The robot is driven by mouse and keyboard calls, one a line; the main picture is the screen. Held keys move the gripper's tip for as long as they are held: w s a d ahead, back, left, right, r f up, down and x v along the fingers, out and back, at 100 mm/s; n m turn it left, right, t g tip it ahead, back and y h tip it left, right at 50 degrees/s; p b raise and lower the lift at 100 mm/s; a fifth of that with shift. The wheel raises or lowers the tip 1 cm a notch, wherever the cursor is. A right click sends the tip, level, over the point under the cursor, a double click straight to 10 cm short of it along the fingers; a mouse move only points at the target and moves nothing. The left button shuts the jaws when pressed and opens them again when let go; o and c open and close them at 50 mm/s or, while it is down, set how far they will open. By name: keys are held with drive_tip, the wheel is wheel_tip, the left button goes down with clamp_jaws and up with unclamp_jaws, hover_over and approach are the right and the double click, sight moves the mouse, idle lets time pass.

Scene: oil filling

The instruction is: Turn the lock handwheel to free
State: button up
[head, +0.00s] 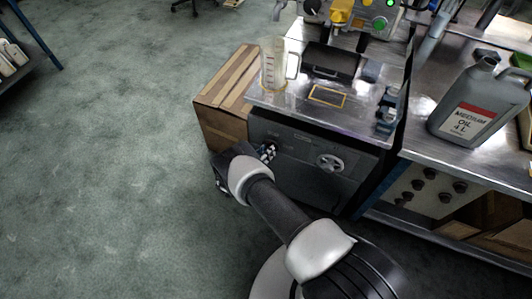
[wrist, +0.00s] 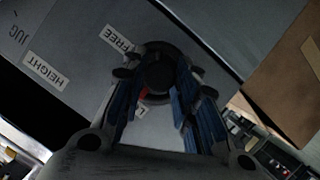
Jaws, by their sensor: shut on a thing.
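The lock handwheel (wrist: 158,72) is a dark round knob on the grey cabinet front, seen in the wrist view. My gripper (wrist: 160,88) is shut on it, with one blue-padded finger on each side. A FREE label (wrist: 118,39) sits at the upper left of the knob. A second label (wrist: 140,110), mostly hidden by the knob and fingers, shows an L. A red mark (wrist: 145,93) shows at the knob's lower left edge, close to the L label. In the head view my gripper (head: 267,152) is at the cabinet's left side, and the lock handwheel is mostly hidden there.
A larger light handwheel (head: 331,162) is on the same cabinet front (head: 300,180), to the right. A HEIGHT label (wrist: 45,70) shows in the wrist view. A clear jug (head: 273,66) and a grey oil can (head: 478,105) stand above. A cardboard box (head: 222,100) is at left.

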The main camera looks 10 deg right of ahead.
drive_tip(key=shift+c, duration=0.7)
drive_tip(key=shift+s+d+f+m+t+y+p, duration=0.1)
drive_tip(key=shift+m+t+y, duration=0.85)
drive_tip(key=shift+m, duration=1.1)
drive_tip(key=shift+s+d+m+t+y+p, duration=0.15)
drive_tip(key=shift+m+t+y, duration=0.8)
drive_tip(key=shift+m, duration=1.15)
drive_tip(key=shift+d+f+m+t+y+p, duration=0.1)
drive_tip(key=shift+m+t+y, duration=0.85)
drive_tip(key=shift+m, duration=1.1)
drive_tip(key=shift+r, duration=0.1)
drive_tip(key=o, duration=1.1)
drive_tip(key=shift+c, duration=0.2)
